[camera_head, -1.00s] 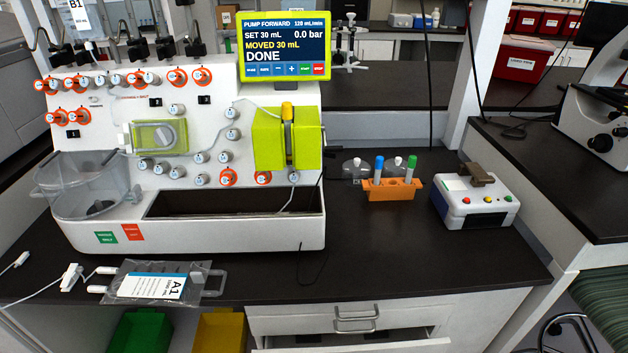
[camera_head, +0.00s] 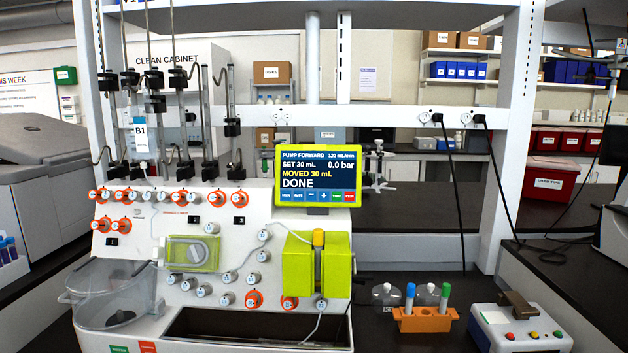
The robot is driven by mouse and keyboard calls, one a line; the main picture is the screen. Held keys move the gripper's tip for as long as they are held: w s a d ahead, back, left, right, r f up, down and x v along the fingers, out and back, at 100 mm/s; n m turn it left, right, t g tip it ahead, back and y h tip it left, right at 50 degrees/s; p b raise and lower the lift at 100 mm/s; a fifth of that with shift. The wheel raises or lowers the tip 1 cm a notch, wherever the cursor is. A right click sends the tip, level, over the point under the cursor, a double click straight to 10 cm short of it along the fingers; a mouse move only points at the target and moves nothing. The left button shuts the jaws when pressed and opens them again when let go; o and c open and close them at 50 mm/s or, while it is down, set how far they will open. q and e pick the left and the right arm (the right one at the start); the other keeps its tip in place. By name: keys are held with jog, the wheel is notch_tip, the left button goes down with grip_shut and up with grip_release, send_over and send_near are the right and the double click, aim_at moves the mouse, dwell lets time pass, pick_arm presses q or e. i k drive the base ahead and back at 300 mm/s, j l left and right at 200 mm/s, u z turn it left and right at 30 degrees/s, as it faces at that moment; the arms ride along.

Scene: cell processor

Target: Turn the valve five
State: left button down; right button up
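The white cell processor (camera_head: 150,222) stands on the dark bench in the left half of the view. Its front panel carries several round valve knobs. Some have orange handles or rings, such as the one at the upper right of the top row (camera_head: 239,199); others are plain grey, such as one near the pump (camera_head: 264,235). Their number labels are too small to read, so I cannot tell which is valve five. The screen (camera_head: 317,176) reads "PUMP FORWARD", "SET 30 mL", "MOVED 30 mL", "DONE" and 0.0 bar. Neither of my grippers is in view.
A yellow-green pump block (camera_head: 298,262) sits at the panel's right, and a clear tub (camera_head: 112,295) at its left. An orange tube rack (camera_head: 425,320) and a white device with buttons (camera_head: 519,330) stand to the right. A bag labelled B1 (camera_head: 141,133) hangs above the panel.

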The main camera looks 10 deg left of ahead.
aim_at(147, 195)
jog(key=u, duration=1.3)
